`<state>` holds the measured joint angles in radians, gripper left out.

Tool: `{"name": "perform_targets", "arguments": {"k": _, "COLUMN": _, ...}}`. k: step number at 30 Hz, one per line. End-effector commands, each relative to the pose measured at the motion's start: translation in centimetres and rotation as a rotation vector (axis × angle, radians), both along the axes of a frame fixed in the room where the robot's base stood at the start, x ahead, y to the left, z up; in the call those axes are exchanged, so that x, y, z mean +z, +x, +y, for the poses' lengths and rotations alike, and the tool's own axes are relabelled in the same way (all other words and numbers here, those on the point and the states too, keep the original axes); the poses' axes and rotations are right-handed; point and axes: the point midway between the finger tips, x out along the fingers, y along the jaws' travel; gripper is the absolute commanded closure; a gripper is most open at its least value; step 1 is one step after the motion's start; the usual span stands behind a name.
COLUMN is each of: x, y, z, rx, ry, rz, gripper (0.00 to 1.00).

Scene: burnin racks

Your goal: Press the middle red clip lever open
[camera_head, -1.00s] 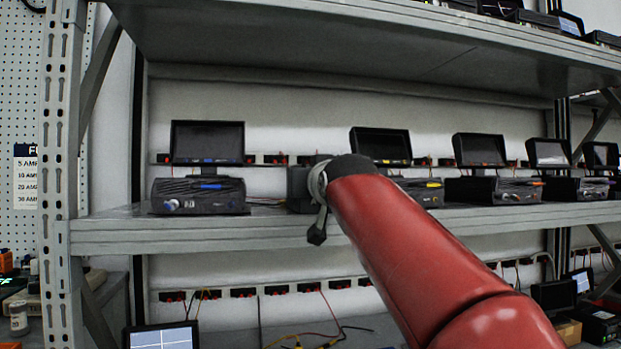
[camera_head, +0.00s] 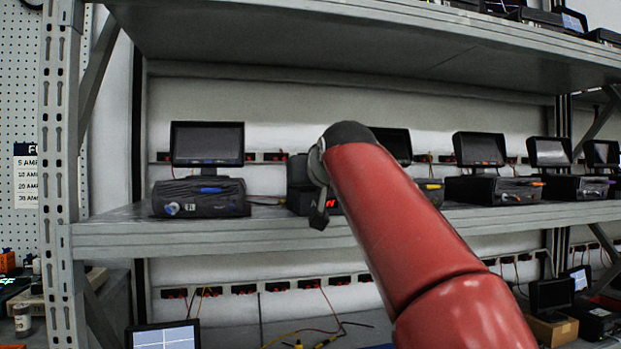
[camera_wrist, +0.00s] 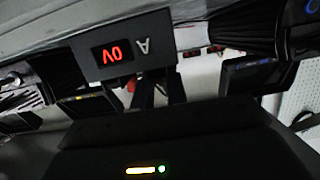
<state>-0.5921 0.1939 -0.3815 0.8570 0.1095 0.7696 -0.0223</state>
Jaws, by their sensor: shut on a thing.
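The clips behind my arm are hidden there. In the wrist view, which is upside down, red clip parts (camera_wrist: 191,53) show near the wall.
The upper shelf (camera_head: 330,50) hangs above.

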Motion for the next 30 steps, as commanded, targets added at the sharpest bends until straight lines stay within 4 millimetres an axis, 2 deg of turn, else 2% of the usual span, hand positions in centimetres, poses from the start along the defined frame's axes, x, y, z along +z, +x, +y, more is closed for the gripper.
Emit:
{"name": "perform_targets", "arguments": {"k": 14, "x": 0.15, "y": -0.04, "z": -0.06, "rx": 0.001, "ry": -0.01, "rz": 0.033, "gripper": 1.0}}
{"name": "perform_targets", "arguments": {"k": 15, "x": 0.15, "y": -0.04, "z": -0.06, "rx": 0.001, "ry": -0.01, "rz": 0.033, "gripper": 0.8}}
{"name": "perform_targets", "arguments": {"k": 19, "x": 0.13, "y": -0.05, "z": -0.06, "rx": 0.001, "ry": -0.01, "rz": 0.033, "gripper": 0.64}}
{"name": "perform_targets", "arguments": {"k": 26, "x": 0.11, "y": -0.06, "z": -0.04, "rx": 0.001, "ry": -0.011, "rz": 0.034, "gripper": 0.64}}
{"name": "perform_targets", "arguments": {"k": 30, "x": 0.28, "y": -0.77, "z": -0.21, "rx": 0.003, "ry": -0.009, "rz": 0.033, "gripper": 0.64}}
